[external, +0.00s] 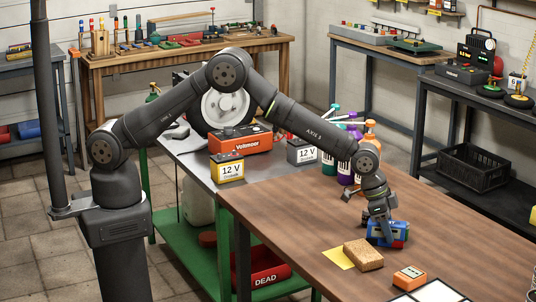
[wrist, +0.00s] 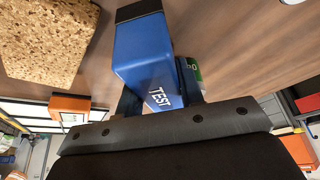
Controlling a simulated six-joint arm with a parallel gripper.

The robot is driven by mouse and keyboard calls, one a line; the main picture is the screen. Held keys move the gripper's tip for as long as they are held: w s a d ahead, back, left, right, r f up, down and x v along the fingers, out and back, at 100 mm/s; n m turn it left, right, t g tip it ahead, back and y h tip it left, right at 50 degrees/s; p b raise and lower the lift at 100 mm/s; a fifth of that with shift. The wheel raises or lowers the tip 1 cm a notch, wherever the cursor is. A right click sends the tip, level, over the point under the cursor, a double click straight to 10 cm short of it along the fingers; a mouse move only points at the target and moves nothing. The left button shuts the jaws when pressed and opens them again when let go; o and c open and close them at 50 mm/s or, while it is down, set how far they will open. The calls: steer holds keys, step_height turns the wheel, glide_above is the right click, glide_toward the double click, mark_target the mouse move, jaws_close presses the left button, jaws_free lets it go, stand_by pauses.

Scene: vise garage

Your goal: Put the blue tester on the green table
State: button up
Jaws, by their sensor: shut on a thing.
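The blue tester (external: 380,229) is at the right of the wooden-topped table, at the end of my arm. In the wrist view the blue tester (wrist: 148,60), marked "TEST", sits between the two fingers. My gripper (external: 384,226) is shut on it, and it also shows in the wrist view (wrist: 160,92). I cannot tell whether the tester touches the wood. The green table (external: 181,152) has a grey top and green legs and lower shelf, and stands left of the wooden table.
A yellow battery (external: 228,168), a red Voltmaor box (external: 241,139) and a grey battery (external: 301,151) stand on the green table. A cork-like block (external: 363,255), a yellow sheet (external: 338,258) and an orange meter (external: 410,278) lie near my gripper. Bottles (external: 346,165) stand behind.

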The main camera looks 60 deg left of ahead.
steer(key=o, duration=1.1)
steer(key=shift+f, duration=0.1)
steer(key=shift+o, duration=0.3)
steer(key=v, duration=1.2)
steer(key=shift+r, duration=0.2)
